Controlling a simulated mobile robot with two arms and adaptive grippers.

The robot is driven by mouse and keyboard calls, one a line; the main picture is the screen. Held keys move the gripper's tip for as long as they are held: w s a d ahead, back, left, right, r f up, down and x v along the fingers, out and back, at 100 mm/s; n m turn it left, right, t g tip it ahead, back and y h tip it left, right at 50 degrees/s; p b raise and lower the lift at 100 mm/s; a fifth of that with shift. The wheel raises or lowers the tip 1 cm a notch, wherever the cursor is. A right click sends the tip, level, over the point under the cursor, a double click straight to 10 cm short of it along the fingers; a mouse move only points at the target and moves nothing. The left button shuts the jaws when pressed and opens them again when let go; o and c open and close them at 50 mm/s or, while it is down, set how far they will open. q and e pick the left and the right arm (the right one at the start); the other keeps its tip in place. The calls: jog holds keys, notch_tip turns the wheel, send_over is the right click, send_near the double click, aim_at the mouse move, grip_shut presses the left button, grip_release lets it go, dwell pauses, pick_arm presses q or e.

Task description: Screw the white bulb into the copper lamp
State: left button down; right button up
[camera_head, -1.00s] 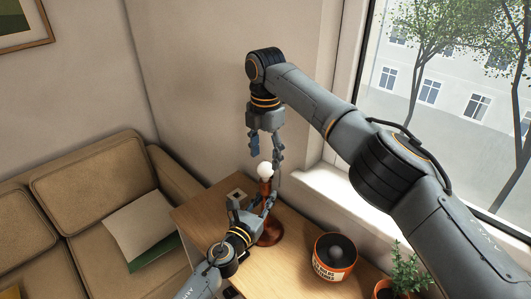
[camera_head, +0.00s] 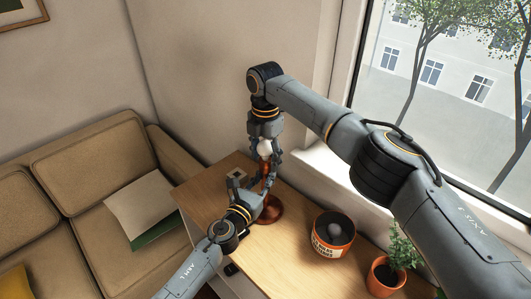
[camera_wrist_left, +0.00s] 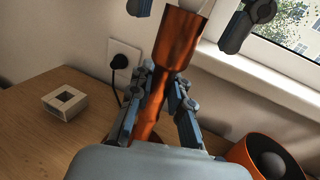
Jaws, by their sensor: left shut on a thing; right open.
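The copper lamp (camera_head: 271,209) stands upright on the wooden table, and its shade-less body also fills the top middle of the left wrist view (camera_wrist_left: 178,45). My left gripper (camera_head: 254,189) is shut on the lamp's stem, with its fingers on both sides in the left wrist view (camera_wrist_left: 160,88). The white bulb (camera_head: 264,147) sits at the lamp's top; only its lower edge shows in the left wrist view (camera_wrist_left: 194,5). My right gripper (camera_head: 265,153) points down, open, its fingers on either side of the bulb. How deep the bulb sits is hidden.
An orange-rimmed bin (camera_head: 329,250) with a grey bulb inside stands right of the lamp. A potted plant (camera_head: 384,277) is near the window sill.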

pick_arm(q)
jog(key=shift+f, duration=0.2)
pick_arm(e)
grip_shut()
